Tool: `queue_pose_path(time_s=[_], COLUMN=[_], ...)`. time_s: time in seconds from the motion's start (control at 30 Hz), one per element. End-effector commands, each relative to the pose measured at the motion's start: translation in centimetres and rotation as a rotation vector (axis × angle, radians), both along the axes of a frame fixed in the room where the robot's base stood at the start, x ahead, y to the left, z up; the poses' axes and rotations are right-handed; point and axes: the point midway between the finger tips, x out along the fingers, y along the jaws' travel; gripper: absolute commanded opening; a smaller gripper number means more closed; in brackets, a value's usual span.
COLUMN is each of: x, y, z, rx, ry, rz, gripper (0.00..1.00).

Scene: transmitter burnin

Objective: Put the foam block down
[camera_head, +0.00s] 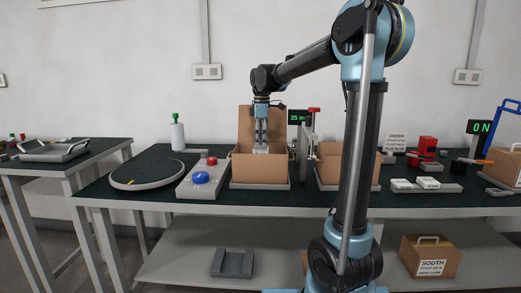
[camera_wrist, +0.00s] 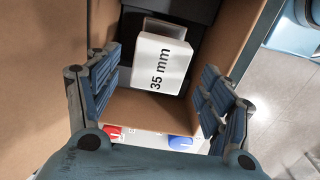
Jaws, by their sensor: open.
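The foam block (camera_wrist: 160,62) looks white and reads "35 mm". It lies inside an open cardboard box (camera_head: 259,172), against the dark part of the box's inside. In the head view a small pale patch of the block (camera_head: 261,150) shows just above the box's front wall. My gripper (camera_head: 261,142) points down into the box. In the wrist view the fingers of my gripper (camera_wrist: 158,95) are spread wide, with the block between and beyond them, and a gap shows on both sides. The underside of the block is hidden.
A button panel (camera_head: 200,180) with red and blue buttons stands left of the box, beside a round disc (camera_head: 147,174). A second cardboard box (camera_head: 330,170) is to the right. A green display (camera_head: 299,117) stands behind. The box walls stand close around my gripper.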

Motion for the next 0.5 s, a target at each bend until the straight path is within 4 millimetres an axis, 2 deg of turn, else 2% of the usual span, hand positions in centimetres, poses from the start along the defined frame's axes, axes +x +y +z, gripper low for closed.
queue_pose_path(time_s=[0.1,0.3,0.5], x=[0.0,0.0,0.0], y=[0.0,0.0,0.0], z=[2.4,5.9,7.9], rx=[0.0,0.0,0.0], ry=[0.0,0.0,0.0], rz=[0.0,0.0,0.0], gripper=[0.73,0.73,0.73])
